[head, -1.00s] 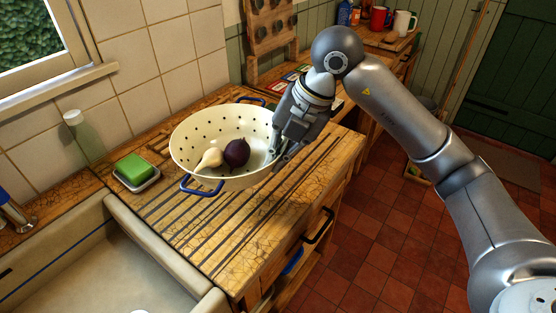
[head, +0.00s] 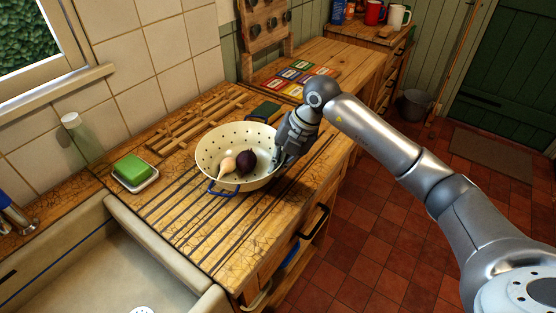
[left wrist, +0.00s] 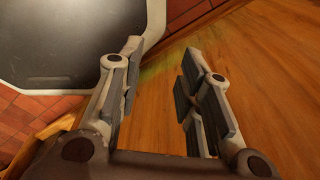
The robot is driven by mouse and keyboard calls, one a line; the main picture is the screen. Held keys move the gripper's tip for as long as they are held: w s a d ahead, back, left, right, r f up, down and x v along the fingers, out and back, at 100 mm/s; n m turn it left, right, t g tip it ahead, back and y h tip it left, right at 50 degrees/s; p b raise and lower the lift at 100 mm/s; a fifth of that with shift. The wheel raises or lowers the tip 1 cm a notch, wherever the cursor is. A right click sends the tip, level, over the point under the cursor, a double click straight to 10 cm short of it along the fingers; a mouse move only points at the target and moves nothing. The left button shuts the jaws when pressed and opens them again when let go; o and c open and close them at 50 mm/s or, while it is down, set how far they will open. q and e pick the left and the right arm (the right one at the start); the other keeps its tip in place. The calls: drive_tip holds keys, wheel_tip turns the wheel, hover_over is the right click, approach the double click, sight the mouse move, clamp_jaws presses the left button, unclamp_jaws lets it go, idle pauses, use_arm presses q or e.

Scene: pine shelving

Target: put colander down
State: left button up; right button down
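A cream colander (head: 224,141) with dark holes and blue handles is upright, low over or on the grooved wooden drainboard (head: 190,225); I cannot tell whether its base touches. A pale bulb-shaped vegetable (head: 227,167) and a dark purple one (head: 246,162) lie inside it. My right gripper (head: 281,158) is at the colander's right rim, shut on it, its fingertips partly hidden. My left gripper (left wrist: 158,95) shows only in the left wrist view, open and empty, above a wooden surface.
A green sponge on a dish (head: 133,170) and the sink (head: 110,270) are at the left. A slatted wooden rack (head: 195,122) lies behind the colander. Coloured packets (head: 295,78) lie farther back. The drainboard in front of the colander is bare.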

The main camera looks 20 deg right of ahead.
drive_tip(key=shift+a+r, duration=0.1)
drive_tip(key=c, duration=2.1)
unclamp_jaws()
drive_tip(key=o, duration=0.5)
drive_tip(key=shift+c, duration=0.2)
drive_tip(key=b+v, duration=0.1)
drive_tip(key=v, duration=1.1)
drive_tip(key=shift+b, duration=0.35)
drive_tip(key=shift+s, duration=0.15)
